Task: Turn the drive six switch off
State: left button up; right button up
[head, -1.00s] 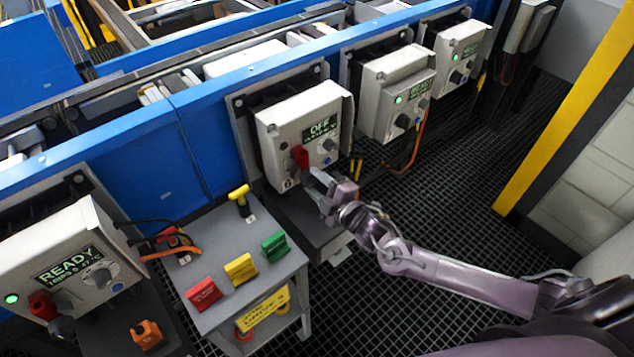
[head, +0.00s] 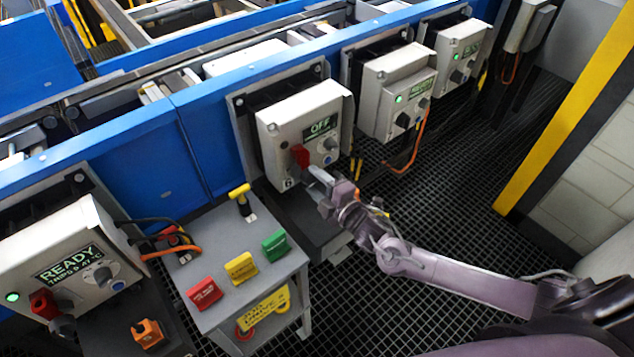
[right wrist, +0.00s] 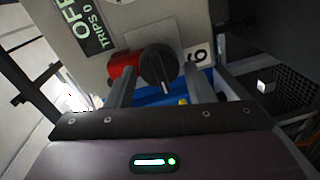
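The drive six box (head: 275,128) is a pale grey cabinet in the middle of the head view; its display (head: 320,127) reads OFF and no green lamp shows lit on it. In the right wrist view, its black rotary switch (right wrist: 158,68) sits beside a "6" label (right wrist: 197,56), with a red part (right wrist: 124,66) next to it. The red part also shows in the head view (head: 300,155). My right gripper (right wrist: 162,90) is open in front of the switch, its fingers either side with gaps. It also shows in the head view (head: 316,178). My left gripper is not in view.
Similar boxes (head: 388,78) (head: 443,50) and a READY box (head: 40,240) show green lamps. A grey stand (head: 215,250) with red, yellow and green tags stands at front left. An orange cable (head: 417,145) hangs right of drive six. The grating floor (head: 450,190) is clear.

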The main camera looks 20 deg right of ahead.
jog(key=shift+o, duration=1.1)
jog(key=v, duration=0.7)
jog(key=shift+s+d+b, duration=0.15)
jog(key=shift+s+b, duration=0.2)
jog(key=shift+b, duration=0.05)
